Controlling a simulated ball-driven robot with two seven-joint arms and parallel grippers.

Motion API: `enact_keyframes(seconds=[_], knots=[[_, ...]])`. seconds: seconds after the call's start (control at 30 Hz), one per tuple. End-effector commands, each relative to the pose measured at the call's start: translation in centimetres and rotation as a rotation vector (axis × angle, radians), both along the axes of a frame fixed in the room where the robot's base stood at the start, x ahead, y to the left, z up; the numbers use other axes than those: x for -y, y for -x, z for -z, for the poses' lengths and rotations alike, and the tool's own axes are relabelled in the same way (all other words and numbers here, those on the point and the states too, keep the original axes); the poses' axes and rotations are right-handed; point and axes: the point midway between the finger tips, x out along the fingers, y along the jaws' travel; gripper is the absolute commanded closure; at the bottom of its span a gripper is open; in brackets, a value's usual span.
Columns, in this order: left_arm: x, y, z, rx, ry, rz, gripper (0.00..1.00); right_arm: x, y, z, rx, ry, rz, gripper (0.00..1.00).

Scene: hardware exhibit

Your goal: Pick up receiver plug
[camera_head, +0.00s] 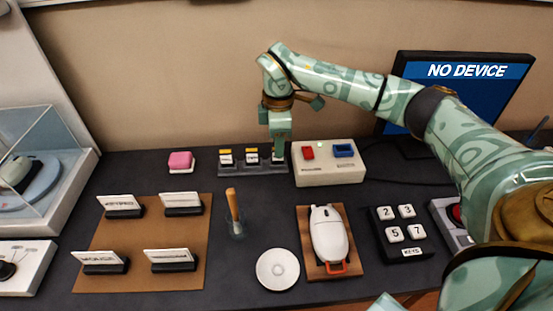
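A small dark rack (262,170) stands near the back of the table, with three small white-labelled pieces in a row. My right gripper (280,152) points down at the rack's right end and covers most of the right piece there. Whether its fingers are apart or closed on that piece is hidden. My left gripper is not in view.
A cream box (330,175) with red and blue parts stands just right of the rack. A pink block (180,161) lies to its left. In front are a wooden-handled tool (233,207), a white disc (277,269) and a white mouse (328,233). A monitor (470,84) reads "NO DEVICE".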

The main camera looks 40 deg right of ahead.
Motion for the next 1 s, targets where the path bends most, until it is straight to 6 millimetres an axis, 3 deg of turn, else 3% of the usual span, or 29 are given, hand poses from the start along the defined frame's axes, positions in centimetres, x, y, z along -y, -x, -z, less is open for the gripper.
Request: enact_keyframes(seconds=[0.03, 0.17, 0.4, 0.53, 0.57, 0.87, 1.0], knots=[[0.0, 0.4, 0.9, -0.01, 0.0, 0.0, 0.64, 0.0, -0.1, 1.7, -0.007, 0.0, 0.0, 0.6], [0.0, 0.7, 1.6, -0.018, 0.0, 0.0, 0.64, 0.0, 0.0, 3.6, -0.006, 0.001, 0.0, 0.6], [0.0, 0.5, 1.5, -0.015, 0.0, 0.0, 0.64, 0.0, -0.1, 3.4, -0.001, 0.0, 0.0, 0.6], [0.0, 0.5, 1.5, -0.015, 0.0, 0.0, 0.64, 0.0, -0.1, 3.4, -0.001, 0.0, 0.0, 0.96], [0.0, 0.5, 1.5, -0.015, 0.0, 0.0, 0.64, 0.0, -0.1, 3.4, -0.001, 0.0, 0.0, 1.0], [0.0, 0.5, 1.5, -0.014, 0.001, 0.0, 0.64, 0.0, 0.0, 3.4, -0.001, 0.0, 0.0, 1.0], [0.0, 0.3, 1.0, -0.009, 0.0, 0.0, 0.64, 0.0, -0.1, 2.5, 0.0, 0.0, 0.0, 1.0]])
